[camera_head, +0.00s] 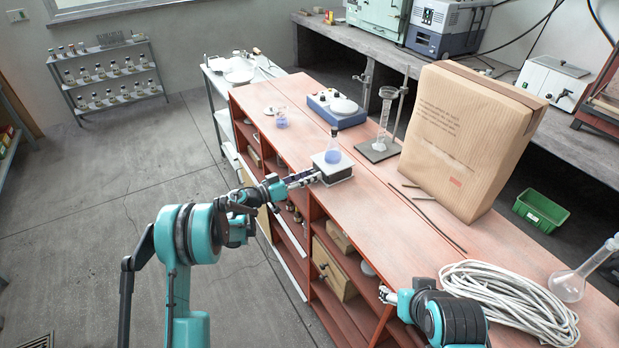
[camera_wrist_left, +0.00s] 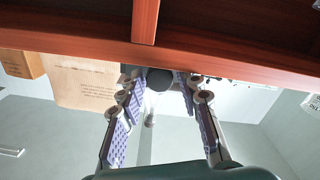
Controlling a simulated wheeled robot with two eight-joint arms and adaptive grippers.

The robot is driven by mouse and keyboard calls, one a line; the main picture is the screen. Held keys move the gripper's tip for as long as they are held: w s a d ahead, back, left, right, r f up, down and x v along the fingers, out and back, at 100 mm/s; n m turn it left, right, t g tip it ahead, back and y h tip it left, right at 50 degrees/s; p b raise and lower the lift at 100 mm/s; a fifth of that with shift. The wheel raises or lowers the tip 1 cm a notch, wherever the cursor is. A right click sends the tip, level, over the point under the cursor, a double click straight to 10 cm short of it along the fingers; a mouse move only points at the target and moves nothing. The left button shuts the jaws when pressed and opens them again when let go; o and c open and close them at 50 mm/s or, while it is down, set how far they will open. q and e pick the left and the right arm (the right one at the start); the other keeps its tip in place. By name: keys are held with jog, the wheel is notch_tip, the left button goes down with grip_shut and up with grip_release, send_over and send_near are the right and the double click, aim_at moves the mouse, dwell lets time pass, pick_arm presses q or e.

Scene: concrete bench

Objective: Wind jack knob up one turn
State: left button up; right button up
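The lab jack (camera_head: 336,171) stands on the red bench near its front edge, with a pale top plate and a dark body. A conical flask (camera_head: 333,151) with blue liquid stands upright on its plate. My left gripper (camera_head: 303,179) is at the jack's front left side and hides its knob in the head view. In the left wrist view, the dark round knob (camera_wrist_left: 160,80) lies between the fingertips of my left gripper (camera_wrist_left: 160,84). The fingers are spread, with a gap on each side of the knob. My right gripper (camera_head: 388,294) is low near the bench's front edge; its fingers are too small to judge.
A blue stirrer (camera_head: 336,110), a beaker (camera_head: 281,121) and a stand with a glass column (camera_head: 384,120) are behind the jack. A large paper bag (camera_head: 460,140), thin rods (camera_head: 428,215) and coiled white cable (camera_head: 510,300) are to the right. Open shelves lie below the bench edge.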

pick_arm(q)
grip_shut()
jog(key=m, duration=0.3)
jog(key=shift+b, duration=0.35)
jog(key=shift+m, duration=1.9)
